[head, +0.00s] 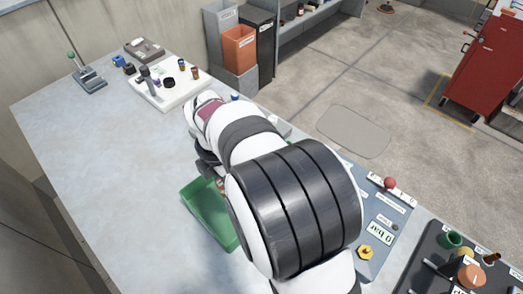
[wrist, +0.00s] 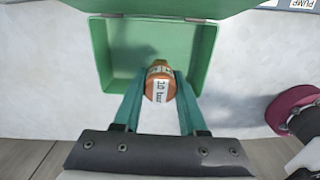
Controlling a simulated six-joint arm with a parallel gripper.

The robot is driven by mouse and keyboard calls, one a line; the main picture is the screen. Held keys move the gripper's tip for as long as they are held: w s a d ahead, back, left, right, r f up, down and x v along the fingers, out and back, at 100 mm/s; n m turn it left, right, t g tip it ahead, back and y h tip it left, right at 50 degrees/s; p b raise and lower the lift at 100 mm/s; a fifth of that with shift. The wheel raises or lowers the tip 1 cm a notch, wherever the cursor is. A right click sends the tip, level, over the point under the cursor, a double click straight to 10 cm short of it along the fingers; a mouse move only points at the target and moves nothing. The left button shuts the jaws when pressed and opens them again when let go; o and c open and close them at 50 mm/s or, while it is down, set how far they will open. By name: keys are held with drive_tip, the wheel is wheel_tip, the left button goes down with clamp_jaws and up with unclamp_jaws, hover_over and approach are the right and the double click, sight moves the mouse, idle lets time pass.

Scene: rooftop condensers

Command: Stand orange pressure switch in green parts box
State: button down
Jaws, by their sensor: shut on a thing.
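The orange pressure switch (wrist: 160,84) is held between the two teal fingers of my gripper (wrist: 159,95) in the wrist view. It has a white label reading "10 bar". In that view it overlaps the inside of the green parts box (wrist: 104,60), near the box's near side. I cannot tell whether it touches the box floor. The box has a hinged lid (wrist: 160,5), standing open at the far side. In the head view the green box (head: 203,220) is partly hidden behind my arm. My gripper and the switch are mostly hidden there.
A white tray (head: 178,97) with small parts stands at the back left, beside a lever device (head: 88,78). A blue-grey panel (head: 375,228) and a dark tray (head: 440,275) lie at the right. The table left of the box is clear.

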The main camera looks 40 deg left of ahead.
drive_tip(key=f, duration=0.3)
drive_tip(key=a+f, duration=0.1)
drive_tip(key=f, duration=0.6)
drive_tip(key=shift+s+a, duration=0.15)
drive_tip(key=shift+s, duration=0.2)
drive_tip(key=shift+c, duration=2.3)
unclamp_jaws()
drive_tip(key=shift+f, duration=0.15)
